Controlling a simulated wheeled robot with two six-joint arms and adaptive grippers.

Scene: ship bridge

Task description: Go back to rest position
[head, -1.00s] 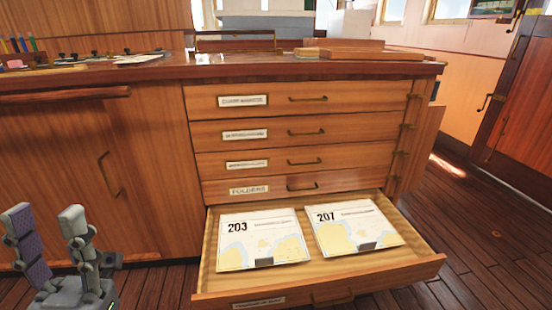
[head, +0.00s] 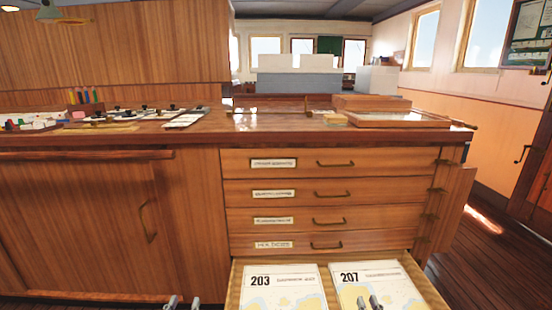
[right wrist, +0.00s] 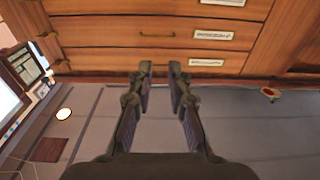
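My left gripper (head: 182,303) shows only its fingertips at the bottom edge of the head view, left of the open drawer. The tips are apart with nothing seen between them. My right gripper (head: 369,303) shows its tips at the bottom edge, in front of the folder marked 207 in the picture. In the right wrist view its two fingers (right wrist: 159,78) stand apart with an empty gap, facing a wooden drawer front. The rest of both arms is out of the head view.
The bottom drawer (head: 234,290) is open, holding folder 203 (head: 284,292) and folder 207 (head: 372,278). The drawers above are shut. The wooden counter (head: 300,135) carries trays, pens and papers. Free floor (head: 480,255) lies at the right.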

